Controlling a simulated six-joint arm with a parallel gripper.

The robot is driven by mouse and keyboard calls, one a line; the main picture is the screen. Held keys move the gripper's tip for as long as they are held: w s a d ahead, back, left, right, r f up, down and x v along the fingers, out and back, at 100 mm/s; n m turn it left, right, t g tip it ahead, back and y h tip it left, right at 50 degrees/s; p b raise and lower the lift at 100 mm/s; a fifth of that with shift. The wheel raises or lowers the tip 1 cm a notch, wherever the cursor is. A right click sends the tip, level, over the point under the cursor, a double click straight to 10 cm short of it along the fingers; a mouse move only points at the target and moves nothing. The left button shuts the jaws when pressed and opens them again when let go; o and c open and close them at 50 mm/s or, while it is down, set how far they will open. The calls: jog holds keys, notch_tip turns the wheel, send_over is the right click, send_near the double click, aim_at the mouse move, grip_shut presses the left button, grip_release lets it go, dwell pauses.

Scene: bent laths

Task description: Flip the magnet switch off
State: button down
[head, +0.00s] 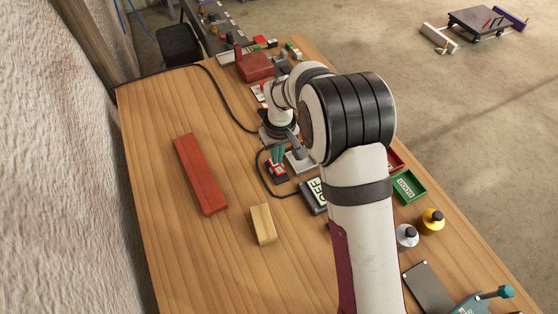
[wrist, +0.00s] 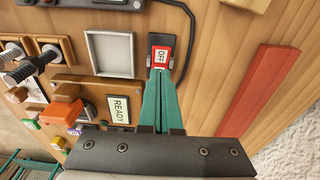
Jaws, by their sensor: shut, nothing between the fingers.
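The magnet switch is a small red rocker (wrist: 160,56) marked OFF on a dark base in the wrist view. In the head view the switch (head: 277,172) sits on the wooden table, just below my gripper (head: 277,157). My gripper, with teal fingers, also shows in the wrist view (wrist: 161,82). It is shut with nothing between the fingers. Its tips are right at the near edge of the red rocker; I cannot tell whether they touch it. A black cable runs from the switch base.
A red bar (head: 202,175) and a pale wood block (head: 263,225) lie to the left on the table (head: 165,235). A READY sign (wrist: 120,109) and a grey square tray (wrist: 110,53) are beside the switch. A green tray (head: 409,187) and two bottles stand at right.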

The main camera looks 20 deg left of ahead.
aim_at(279, 170)
jog(key=shift+s+d+f, duration=0.2)
jog(key=shift+f, duration=0.3)
jog(key=shift+s+d+f, duration=0.15)
jog(key=shift+f, duration=0.3)
jog(key=shift+s+d+f, duration=0.3)
jog(key=shift+f, duration=0.2)
jog(key=shift+w+a+r, duration=0.1)
jog(key=shift+a, duration=0.05)
jog(key=shift+w+a+r, duration=0.15)
jog(key=shift+w+a, duration=0.3)
